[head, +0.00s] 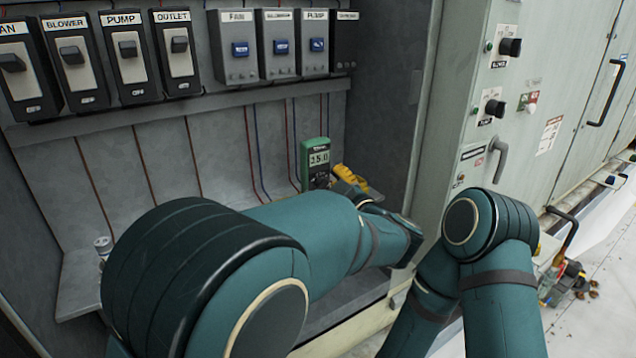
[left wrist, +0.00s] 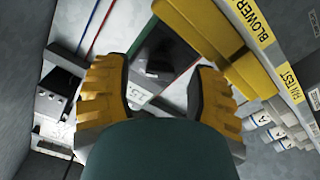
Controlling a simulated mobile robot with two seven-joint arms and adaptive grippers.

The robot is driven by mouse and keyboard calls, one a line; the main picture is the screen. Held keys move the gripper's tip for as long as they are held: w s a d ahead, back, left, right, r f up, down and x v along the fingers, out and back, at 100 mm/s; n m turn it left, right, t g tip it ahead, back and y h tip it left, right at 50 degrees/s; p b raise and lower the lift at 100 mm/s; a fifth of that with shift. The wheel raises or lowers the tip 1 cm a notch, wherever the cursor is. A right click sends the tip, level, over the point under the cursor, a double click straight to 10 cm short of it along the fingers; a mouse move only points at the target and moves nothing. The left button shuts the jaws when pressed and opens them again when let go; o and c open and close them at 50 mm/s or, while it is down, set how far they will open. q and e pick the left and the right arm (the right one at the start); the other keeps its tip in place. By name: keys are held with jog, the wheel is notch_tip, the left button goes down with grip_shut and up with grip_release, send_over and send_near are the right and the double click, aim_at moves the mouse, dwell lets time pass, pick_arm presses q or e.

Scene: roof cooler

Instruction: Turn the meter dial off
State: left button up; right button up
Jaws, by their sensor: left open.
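The meter (head: 317,172) is a green upright box with a lit display, standing on the cabinet's ledge near its right wall. Its dial cannot be made out in the head view. My left gripper (head: 348,177) has yellow fingers and is just right of the meter, partly behind my own arm.
Large switches (head: 128,57) and smaller boxes with blue switches (head: 240,48) line the cabinet top. Thin wires run down the back panel. A small can (head: 103,246) stands at left on the ledge. A grey door with knobs (head: 494,108) and handles is on the right.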

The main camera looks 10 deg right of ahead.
dwell(0.3)
pick_arm(q)
grip_shut()
